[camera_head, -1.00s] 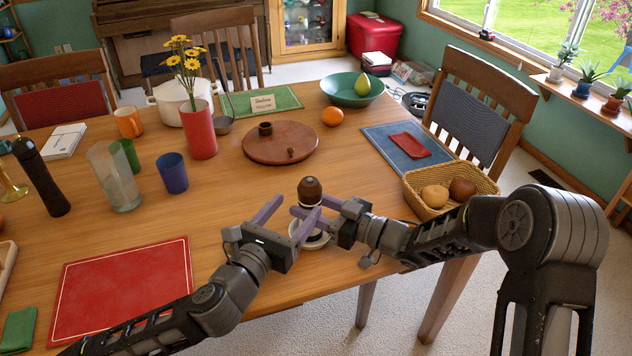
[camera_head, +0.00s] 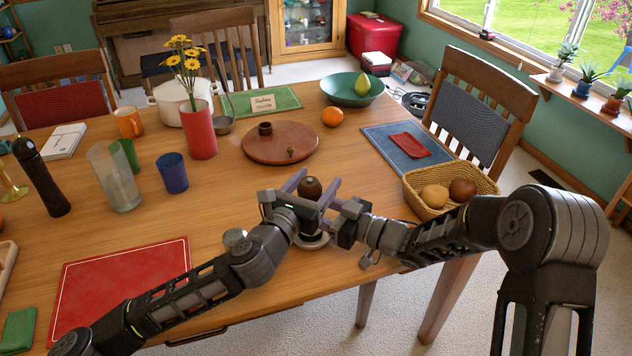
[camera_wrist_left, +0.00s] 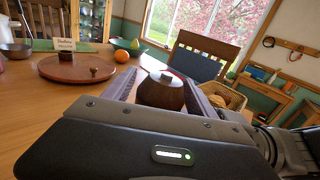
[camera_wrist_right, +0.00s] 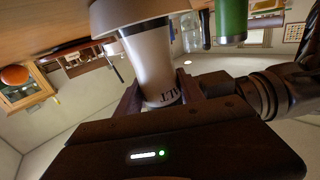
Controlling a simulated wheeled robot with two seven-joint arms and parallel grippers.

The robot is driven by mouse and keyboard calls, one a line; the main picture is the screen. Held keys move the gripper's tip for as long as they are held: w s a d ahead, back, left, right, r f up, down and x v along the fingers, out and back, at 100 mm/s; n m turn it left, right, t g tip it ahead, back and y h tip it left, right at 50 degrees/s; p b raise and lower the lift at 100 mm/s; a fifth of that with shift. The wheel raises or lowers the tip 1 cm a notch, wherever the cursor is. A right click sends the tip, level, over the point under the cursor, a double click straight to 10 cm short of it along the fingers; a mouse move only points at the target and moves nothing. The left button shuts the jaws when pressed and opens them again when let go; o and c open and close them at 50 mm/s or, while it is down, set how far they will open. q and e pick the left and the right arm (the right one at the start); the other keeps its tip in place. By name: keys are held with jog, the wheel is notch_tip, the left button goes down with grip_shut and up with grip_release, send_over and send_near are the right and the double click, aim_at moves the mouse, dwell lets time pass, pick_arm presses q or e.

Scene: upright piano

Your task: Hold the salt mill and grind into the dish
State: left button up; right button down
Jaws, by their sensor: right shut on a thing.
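The salt mill has a dark brown rounded top (camera_head: 310,188) and a pale body (camera_wrist_right: 152,62) with dark lettering, partly legible. My right gripper (camera_wrist_right: 160,92) is shut on the pale body. My left gripper (camera_wrist_left: 160,85) has its fingers on either side of the brown top, which also shows in the left wrist view (camera_wrist_left: 161,92); the fingers look open around it. A pale round dish (camera_head: 312,243) shows below the mill near the table's front edge, mostly hidden by my grippers. I cannot tell whether mill and dish touch.
A wicker basket (camera_head: 412,188) with round items stands close to my right arm. A round wooden tray (camera_head: 270,152) lies behind the mill.

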pick_arm(q)
jog(key=c, duration=1.2)
jog(key=shift+m+g+h, duration=0.4)
jog(key=shift+m+h, duration=0.1)
jog(key=shift+h, duration=0.2)
jog(key=shift+d+f+m+g+h, duration=0.1)
jog(key=shift+d+m+g+h, duration=0.05)
jog(key=shift+m+g+h, duration=0.85)
jog(key=shift+s+d+m+g+h, duration=0.2)
jog(key=shift+s+m+g+h, duration=0.55)
jog(key=shift+m+g, duration=1.5)
jog(key=shift+s+d+m+g+h, duration=0.2)
jog(key=shift+m+g+h, duration=1.15)
jog(key=shift+g, duration=1.6)
jog(key=shift+s+d+m+g+h, duration=0.2)
jog(key=shift+s+m+g+h, duration=0.5)
jog(key=shift+m+g, duration=1.55)
jog(key=shift+w+n+g, duration=0.15)
jog(key=shift+n+g, duration=0.1)
jog(key=shift+g, duration=0.2)
